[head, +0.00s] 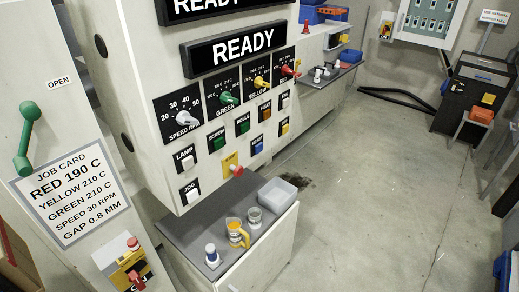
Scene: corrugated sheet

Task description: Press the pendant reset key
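No pendant is labelled as such in the head view. A yellow control unit (128,271) with a red button (132,243) on top and a red handle or key (137,281) stands at the lower left, partly cut off by the frame's bottom. On the machine's panel there is a blue key (258,147) whose small label appears to read RESET. I cannot tell which of these is the pendant reset key. Neither of my grippers is in view.
The machine panel (161,150) carries dials, coloured keys and a READY display (234,50). A job card (72,187) hangs left. Open floor (385,180) lies right.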

